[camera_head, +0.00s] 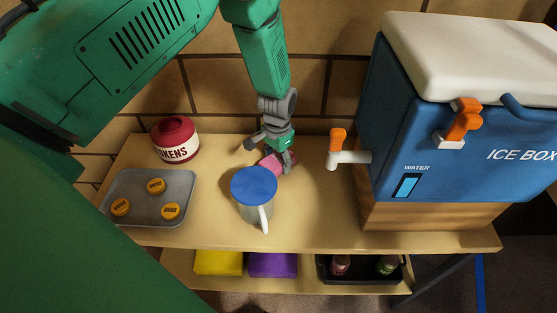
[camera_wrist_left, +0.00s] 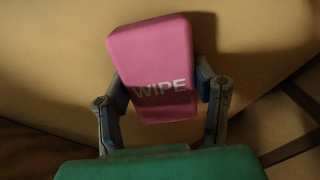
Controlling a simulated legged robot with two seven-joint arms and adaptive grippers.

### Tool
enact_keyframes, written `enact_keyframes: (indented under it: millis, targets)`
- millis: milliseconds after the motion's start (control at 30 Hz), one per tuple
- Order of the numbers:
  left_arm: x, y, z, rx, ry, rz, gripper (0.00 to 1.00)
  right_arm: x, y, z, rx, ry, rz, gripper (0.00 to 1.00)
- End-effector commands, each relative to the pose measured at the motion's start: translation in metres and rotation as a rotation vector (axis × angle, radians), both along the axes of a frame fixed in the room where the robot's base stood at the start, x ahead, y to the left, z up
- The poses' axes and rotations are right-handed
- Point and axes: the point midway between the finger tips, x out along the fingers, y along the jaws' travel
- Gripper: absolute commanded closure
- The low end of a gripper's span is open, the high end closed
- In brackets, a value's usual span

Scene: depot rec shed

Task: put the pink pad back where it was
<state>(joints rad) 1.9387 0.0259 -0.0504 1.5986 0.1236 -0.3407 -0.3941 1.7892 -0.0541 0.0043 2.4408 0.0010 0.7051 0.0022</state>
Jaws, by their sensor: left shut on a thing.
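The pink pad (camera_wrist_left: 152,55), marked WIPE, is between the fingers of my left gripper (camera_wrist_left: 165,92) in the left wrist view. The gripper is shut on it. In the head view, the left gripper (camera_head: 268,158) points down over the back part of the table, behind the blue-lidded jug, and the pink pad (camera_head: 270,162) shows partly between its fingers. I cannot tell whether the pad touches the tabletop. My right gripper is not in view.
A jug with a blue lid (camera_head: 254,184) stands just in front of the pad. A red tokens jar (camera_head: 175,140) and grey tray (camera_head: 186,190) with tokens are left. A blue ice box (camera_head: 450,150) with a tap (camera_head: 337,150) stands right. The lower shelf (camera_head: 310,286) holds folded cloths and a black tray.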

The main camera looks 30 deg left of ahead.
Motion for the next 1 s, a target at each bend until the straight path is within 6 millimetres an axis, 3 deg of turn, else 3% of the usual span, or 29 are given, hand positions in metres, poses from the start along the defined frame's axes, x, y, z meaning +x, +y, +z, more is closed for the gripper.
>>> enact_keyframes:
  millis: [100, 133, 200, 567, 1000]
  targets:
    - [0.0, 0.001, 0.0, 0.001, 0.0, 0.001, 0.75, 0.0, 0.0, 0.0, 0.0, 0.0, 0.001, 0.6]
    - [-0.001, 0.001, 0.0, 0.002, 0.001, 0.001, 0.44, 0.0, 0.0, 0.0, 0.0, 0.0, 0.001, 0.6]
    - [-0.001, 0.0, 0.0, 0.003, 0.0, 0.001, 0.27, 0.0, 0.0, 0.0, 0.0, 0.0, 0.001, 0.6]
    - [0.001, -0.002, 0.009, 0.005, -0.002, 0.0, 0.27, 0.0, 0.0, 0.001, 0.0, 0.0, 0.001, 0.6]
    - [0.001, -0.001, 0.095, 0.003, -0.004, 0.001, 0.27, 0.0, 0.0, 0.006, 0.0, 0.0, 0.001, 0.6]
